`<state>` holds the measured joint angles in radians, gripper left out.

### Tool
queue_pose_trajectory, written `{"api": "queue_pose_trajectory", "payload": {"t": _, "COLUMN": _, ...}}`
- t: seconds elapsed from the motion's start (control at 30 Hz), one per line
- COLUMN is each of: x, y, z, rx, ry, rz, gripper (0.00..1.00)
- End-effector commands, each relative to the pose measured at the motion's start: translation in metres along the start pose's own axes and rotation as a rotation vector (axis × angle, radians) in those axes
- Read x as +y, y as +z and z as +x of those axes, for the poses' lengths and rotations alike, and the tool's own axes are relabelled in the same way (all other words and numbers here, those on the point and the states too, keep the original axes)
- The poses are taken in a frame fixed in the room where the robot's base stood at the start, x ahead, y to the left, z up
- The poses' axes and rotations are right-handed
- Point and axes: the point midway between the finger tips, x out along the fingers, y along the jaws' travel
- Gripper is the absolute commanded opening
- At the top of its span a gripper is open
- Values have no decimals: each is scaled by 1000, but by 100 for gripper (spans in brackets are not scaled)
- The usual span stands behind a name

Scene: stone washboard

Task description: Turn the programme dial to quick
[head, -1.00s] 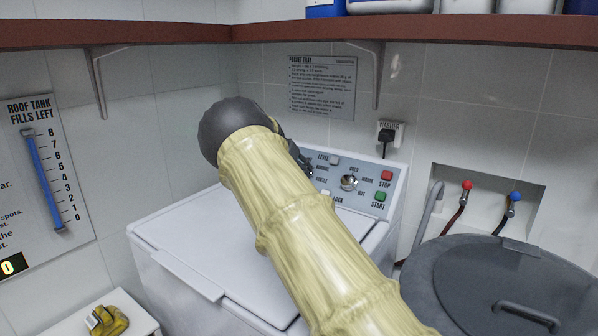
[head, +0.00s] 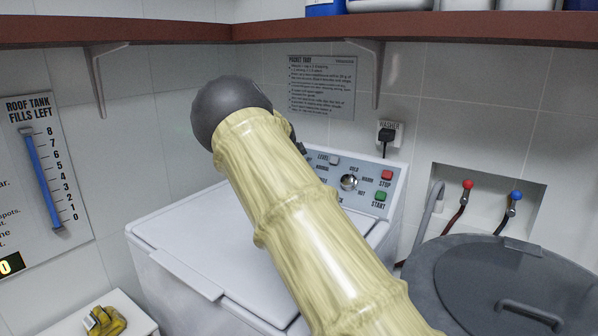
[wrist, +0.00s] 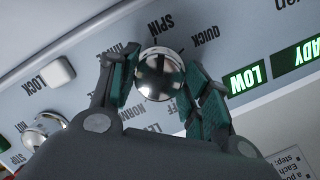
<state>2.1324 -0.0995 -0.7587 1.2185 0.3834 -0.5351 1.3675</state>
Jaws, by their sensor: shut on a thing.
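The programme dial is a round chrome knob (wrist: 158,75) in the wrist view, on a pale grey panel. I cannot make out where the dial's pointer stands. In the head view my arm hides the dial, and only a dark bit of the gripper shows beside the arm.
The white washer (head: 190,245) stands in the corner. A second chrome knob (head: 348,182) and red STOP (head: 387,175) and green START (head: 380,197) buttons are on its panel. A LOCK button (wrist: 58,72) and lit LOW sign (wrist: 246,78) flank the dial. A brown shelf (head: 400,28) runs above.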

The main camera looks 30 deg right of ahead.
Motion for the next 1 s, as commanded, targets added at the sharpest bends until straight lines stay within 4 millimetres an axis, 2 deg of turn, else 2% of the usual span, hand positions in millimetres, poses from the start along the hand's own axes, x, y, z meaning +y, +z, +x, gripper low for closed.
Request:
{"api": "queue_pose_trajectory", "payload": {"t": 0.5, "x": 2, "y": -1, "z": 0, "rx": -21, "ry": -116, "rz": 449, "gripper": 24}}
{"api": "queue_pose_trajectory", "payload": {"t": 0.73, "x": 2, "y": -1, "z": 0, "rx": -28, "ry": -152, "rz": 588, "gripper": 24}}
{"api": "queue_pose_trajectory", "payload": {"t": 1.0, "x": 2, "y": -1, "z": 0, "rx": -32, "ry": -174, "rz": 672, "gripper": 24}}
